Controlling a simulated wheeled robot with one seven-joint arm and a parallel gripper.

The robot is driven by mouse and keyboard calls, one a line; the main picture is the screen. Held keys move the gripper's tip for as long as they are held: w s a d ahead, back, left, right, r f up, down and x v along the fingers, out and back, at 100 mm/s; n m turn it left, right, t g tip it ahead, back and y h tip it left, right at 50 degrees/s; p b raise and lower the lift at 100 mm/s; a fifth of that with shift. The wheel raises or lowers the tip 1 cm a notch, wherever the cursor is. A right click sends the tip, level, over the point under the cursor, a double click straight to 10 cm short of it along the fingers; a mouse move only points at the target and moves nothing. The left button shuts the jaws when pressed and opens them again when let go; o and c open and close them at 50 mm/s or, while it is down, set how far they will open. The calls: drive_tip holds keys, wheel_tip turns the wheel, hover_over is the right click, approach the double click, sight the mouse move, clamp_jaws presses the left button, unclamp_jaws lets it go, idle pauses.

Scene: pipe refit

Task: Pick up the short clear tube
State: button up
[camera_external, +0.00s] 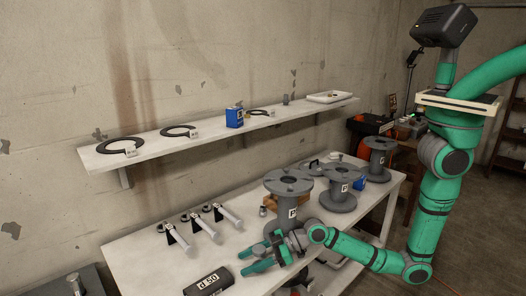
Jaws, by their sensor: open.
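I cannot make out a short clear tube for certain in the external view. My gripper (264,257) is low over the front part of the white workbench (134,254). Its teal fingers point left and are apart, and I see nothing between them. A dark cylinder (207,283) with a "d 50" label lies at the front edge of the picture, to the left of and nearer than my gripper. A row of three pale-handled tools (203,227) lies further back on the bench, left of my gripper.
Grey flanged pipe spools (289,182), (340,187), (378,160) stand on the bench behind and right of my gripper. A wall shelf (223,130) above holds black rings (120,146), a blue can (235,116) and a white tray (327,97). Bare bench lies left of the tools.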

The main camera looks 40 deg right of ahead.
drive_tip(key=c, duration=1.2)
drive_tip(key=shift+o, duration=0.2)
drive_tip(key=shift+r, duration=0.1)
